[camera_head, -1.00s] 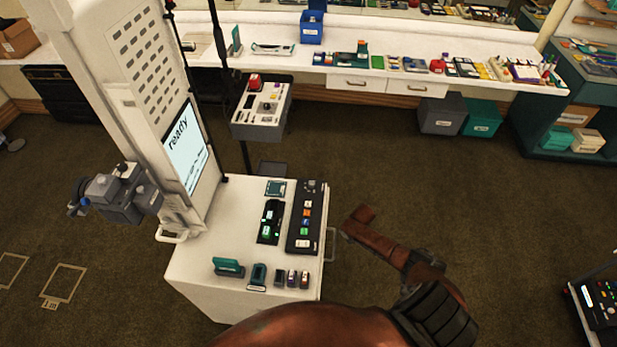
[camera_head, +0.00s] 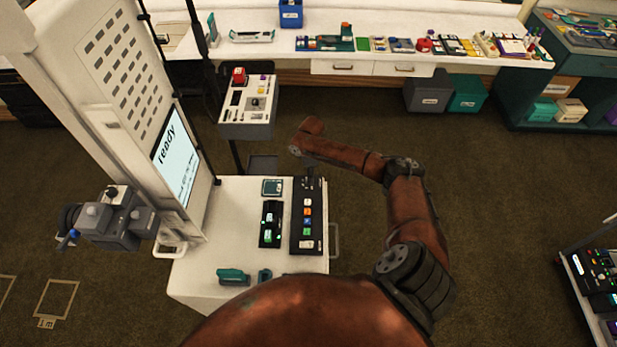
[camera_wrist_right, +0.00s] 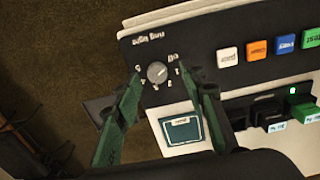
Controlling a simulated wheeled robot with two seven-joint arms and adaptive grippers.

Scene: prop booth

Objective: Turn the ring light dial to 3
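The ring light dial (camera_wrist_right: 157,72) is a small grey round knob on a black control panel (camera_wrist_right: 200,40), which also shows in the head view (camera_head: 308,246). Upside-down print around it reads off and numbers up to 5. I cannot tell for certain which mark it points to. My right gripper (camera_wrist_right: 165,84) is open, its two green fingers on either side of the dial with gaps between. Contact with the panel is unclear. In the head view the right gripper (camera_head: 311,172) is over the panel's far end, hiding the dial. My left gripper is not in view.
White, orange, blue and green buttons (camera_wrist_right: 256,49) line the panel beside the dial. A teal-framed card (camera_wrist_right: 182,130) and a black switch unit (camera_head: 270,224) lie close by on the white cart (camera_head: 217,245). A tall screen column (camera_head: 120,120) stands left.

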